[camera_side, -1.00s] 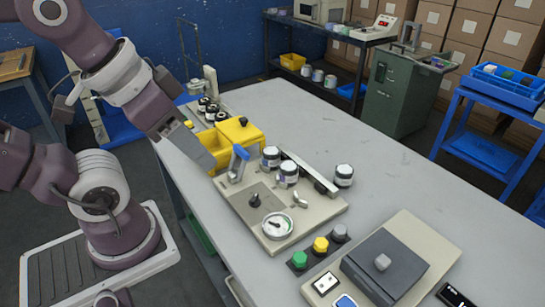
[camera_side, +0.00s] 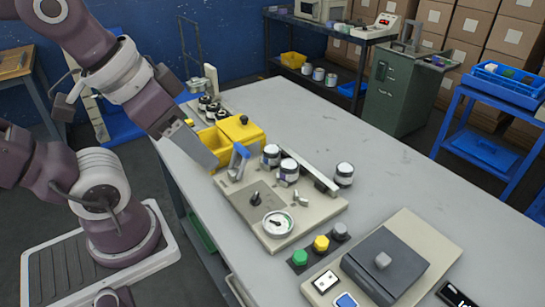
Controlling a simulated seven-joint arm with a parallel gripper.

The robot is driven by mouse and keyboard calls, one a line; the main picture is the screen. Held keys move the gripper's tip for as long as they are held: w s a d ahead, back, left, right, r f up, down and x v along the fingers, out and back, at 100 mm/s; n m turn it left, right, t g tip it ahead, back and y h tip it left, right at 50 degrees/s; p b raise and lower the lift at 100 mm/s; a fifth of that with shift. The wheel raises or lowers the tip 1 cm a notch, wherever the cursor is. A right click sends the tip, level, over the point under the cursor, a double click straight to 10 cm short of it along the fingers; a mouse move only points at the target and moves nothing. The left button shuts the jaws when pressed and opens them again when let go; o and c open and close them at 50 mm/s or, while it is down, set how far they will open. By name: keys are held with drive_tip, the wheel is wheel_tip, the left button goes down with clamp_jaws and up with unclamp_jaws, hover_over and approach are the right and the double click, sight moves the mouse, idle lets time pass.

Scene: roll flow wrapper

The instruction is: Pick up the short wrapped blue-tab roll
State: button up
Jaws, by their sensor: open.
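Several short white rolls with dark tops are in view. One roll (camera_side: 271,155) and another roll (camera_side: 288,171) stand on the beige wrapper plate (camera_side: 240,207), both with bluish marks low on their sides. A third roll (camera_side: 344,175) stands near the plate's right corner. Which one has the blue tab is too small to tell. My gripper (camera_side: 208,160) points down beside the yellow bin, left of the rolls and apart from them. It is open and empty, though its fingertips are hard to make out.
A yellow bin (camera_side: 244,131) and a blue-handled clamp (camera_side: 238,157) stand between my gripper and the rolls. More rolls (camera_side: 210,108) stand behind on a holder. A dial, buttons and a grey-lidded box (camera_side: 385,265) are in front.

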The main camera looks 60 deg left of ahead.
drive_tip(key=w+d+f+n+t+h, duration=0.1)
drive_tip(key=w+d+f+n, duration=0.15)
drive_tip(key=w, duration=0.65)
drive_tip(key=w+d+f+n, duration=0.1)
drive_tip(key=w+f+n, duration=0.2)
drive_tip(key=w, duration=0.7)
drive_tip(key=n+y, duration=0.6)
drive_tip(key=y, duration=0.5)
approach(272, 149)
drive_tip(key=x, duration=0.9)
drive_tip(key=shift+s+d+f, duration=0.1)
drive_tip(key=shift+s+f, duration=0.05)
drive_tip(key=c, duration=1.1)
drive_tip(key=shift+c, duration=0.2)
wheel_tip(272, 149, up, 10)
